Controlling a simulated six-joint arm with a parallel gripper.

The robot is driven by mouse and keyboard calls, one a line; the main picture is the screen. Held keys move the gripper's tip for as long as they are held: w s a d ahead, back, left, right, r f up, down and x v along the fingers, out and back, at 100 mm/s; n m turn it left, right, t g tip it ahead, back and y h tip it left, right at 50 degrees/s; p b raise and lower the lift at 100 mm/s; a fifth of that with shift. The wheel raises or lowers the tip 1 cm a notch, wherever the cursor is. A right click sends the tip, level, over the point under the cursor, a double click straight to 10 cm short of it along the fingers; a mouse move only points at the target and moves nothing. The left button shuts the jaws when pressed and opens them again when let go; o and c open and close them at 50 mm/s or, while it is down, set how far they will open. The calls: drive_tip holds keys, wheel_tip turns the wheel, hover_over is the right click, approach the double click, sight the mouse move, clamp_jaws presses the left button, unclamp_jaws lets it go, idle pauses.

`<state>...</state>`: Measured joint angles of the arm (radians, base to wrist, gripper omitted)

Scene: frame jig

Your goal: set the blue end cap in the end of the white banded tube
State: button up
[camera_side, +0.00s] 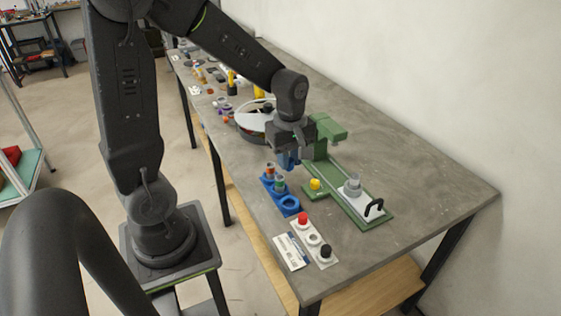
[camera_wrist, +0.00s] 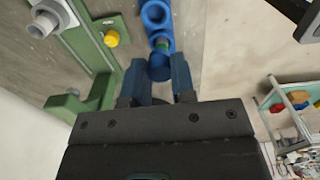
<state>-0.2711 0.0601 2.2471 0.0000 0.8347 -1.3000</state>
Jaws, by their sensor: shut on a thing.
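My gripper (camera_wrist: 158,68) is shut on a small round blue piece (camera_wrist: 160,69), which looks like the blue end cap. Its blue fingers stand on both sides of the piece. In the side view my gripper (camera_side: 287,162) is just above the far end of the blue rack. A pale grey-white tube (camera_side: 353,184) stands upright on the white block of the green jig, right of my gripper. It also shows at the top left in the wrist view (camera_wrist: 45,22). It looks like the white banded tube, but I cannot make out a band.
The blue rack (camera_side: 290,205) holds an orange-banded tube (camera_side: 269,171) and a green-banded tube (camera_side: 279,184). The green jig (camera_side: 375,222) carries a yellow knob (camera_side: 315,184) and a black handle (camera_side: 374,208). A pale tray at the front holds a red cap (camera_side: 303,218) and a black cap (camera_side: 326,251).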

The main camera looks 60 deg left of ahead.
drive_tip(key=w+d, duration=0.3)
drive_tip(key=w, duration=1.6)
drive_tip(key=shift+s+f, duration=0.15)
drive_tip(key=shift+f, duration=1.2)
drive_tip(key=shift+s+f, duration=0.1)
drive_tip(key=shift+f, duration=1.2)
drive_tip(key=shift+f, duration=0.15)
drive_tip(key=shift+f, duration=0.55)
drive_tip(key=o, duration=1.1)
drive_tip(key=shift+r, duration=0.15)
drive_tip(key=shift+r, duration=0.6)
